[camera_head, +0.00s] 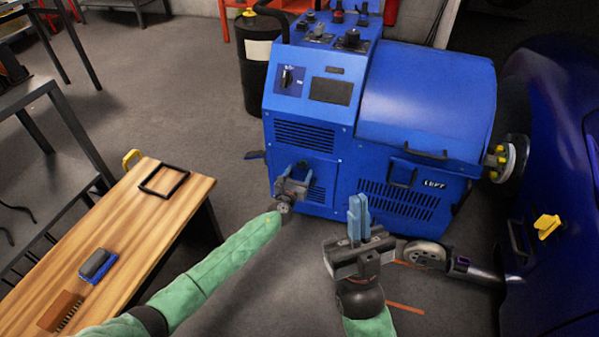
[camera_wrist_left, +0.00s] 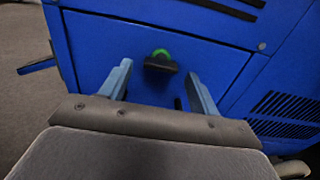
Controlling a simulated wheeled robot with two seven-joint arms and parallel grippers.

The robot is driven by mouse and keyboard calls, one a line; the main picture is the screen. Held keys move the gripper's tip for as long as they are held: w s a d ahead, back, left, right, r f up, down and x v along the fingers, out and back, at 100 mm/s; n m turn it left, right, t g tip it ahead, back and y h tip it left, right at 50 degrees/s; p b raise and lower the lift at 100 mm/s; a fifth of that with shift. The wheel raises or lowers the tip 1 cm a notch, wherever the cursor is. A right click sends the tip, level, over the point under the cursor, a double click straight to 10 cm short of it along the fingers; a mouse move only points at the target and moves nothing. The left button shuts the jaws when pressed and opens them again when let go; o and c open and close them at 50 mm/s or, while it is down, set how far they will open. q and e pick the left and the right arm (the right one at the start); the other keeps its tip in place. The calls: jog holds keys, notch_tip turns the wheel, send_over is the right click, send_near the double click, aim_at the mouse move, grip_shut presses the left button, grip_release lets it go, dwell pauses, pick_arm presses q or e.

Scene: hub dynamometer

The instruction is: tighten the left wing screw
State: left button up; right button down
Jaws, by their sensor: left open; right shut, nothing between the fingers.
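The wing screw (camera_wrist_left: 160,64) shows in the left wrist view as a small black piece with a green part behind it, on the blue front panel of the machine. My left gripper (camera_wrist_left: 160,78) is open, and its two blue fingers point at the panel, one on each side of the screw in the picture. I cannot tell whether they touch it. In the head view my left gripper (camera_head: 293,177) is in front of the machine's lower left panel and hides the screw. My right gripper (camera_head: 358,217) is shut and empty, in front of the machine's lower front.
The blue dynamometer (camera_head: 425,110) stands ahead, with a side handle (camera_head: 254,155) at its left. A wooden bench (camera_head: 130,220) with a brush (camera_head: 62,311) is at the left. A dark blue car body (camera_head: 560,190) stands at the right.

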pick_arm(q)
jog(key=p+v, duration=0.1)
jog(key=v, duration=0.5)
jog(key=shift+s, duration=0.35)
pick_arm(e)
jog(key=w+a+f+g+h, duration=0.1)
jog(key=w+f+g, duration=0.3)
jog(key=f, duration=0.5)
jog(key=shift+w+a+f+m+h, duration=0.2)
jog(key=shift+w+a+m+h, duration=0.3)
jog(key=shift+w, duration=0.5)
